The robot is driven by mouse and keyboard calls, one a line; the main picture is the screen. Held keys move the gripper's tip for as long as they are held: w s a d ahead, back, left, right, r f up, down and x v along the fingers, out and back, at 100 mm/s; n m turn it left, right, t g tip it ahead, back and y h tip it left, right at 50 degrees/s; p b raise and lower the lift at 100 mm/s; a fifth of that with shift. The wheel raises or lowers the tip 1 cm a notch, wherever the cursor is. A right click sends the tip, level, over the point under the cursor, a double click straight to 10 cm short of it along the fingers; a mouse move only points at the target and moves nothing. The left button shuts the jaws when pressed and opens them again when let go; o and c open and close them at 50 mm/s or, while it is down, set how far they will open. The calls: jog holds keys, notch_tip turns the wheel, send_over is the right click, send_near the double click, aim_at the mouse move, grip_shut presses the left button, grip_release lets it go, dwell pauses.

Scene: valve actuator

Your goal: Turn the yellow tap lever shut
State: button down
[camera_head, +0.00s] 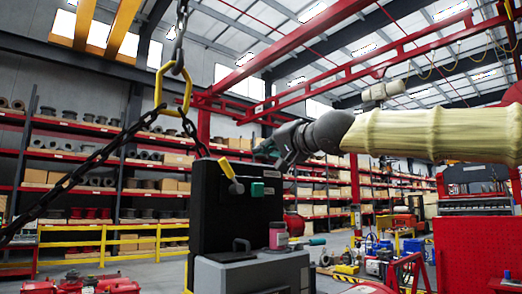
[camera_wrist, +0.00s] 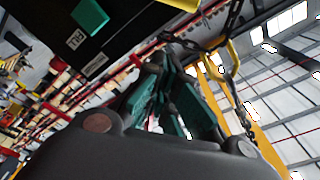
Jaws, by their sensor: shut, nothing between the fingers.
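The yellow tap lever (camera_head: 230,174) sits at the upper front of a black box-like panel (camera_head: 212,215) in the head view and slants down to the right. A yellow piece at the top edge of the wrist view (camera_wrist: 185,4) looks like the same lever, mostly cut off. My gripper (camera_head: 264,150) is to the right of the lever and a little higher, near the panel's top right edge. In the wrist view its teal-padded fingers (camera_wrist: 160,82) are shut and empty, apart from the lever.
A green block (camera_head: 257,189) with a label beside it is on the panel, right of the lever. A yellow ring (camera_head: 172,88) hangs on dark chains to the left. A pink-red container (camera_head: 278,236) stands on the grey base at the panel's lower right. Stocked shelves fill the background.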

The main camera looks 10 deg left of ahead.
aim_at(230, 176)
jog(key=p+x, duration=0.1)
jog(key=x, duration=0.7)
jog(key=s+f+b, duration=0.1)
jog(key=s+a+f+b, duration=0.1)
jog(key=s+b, duration=0.1)
jog(key=shift+a+f, duration=0.15)
jog(key=shift+f, duration=0.05)
jog(key=shift+w, duration=0.15)
jog(key=shift+d, duration=0.3)
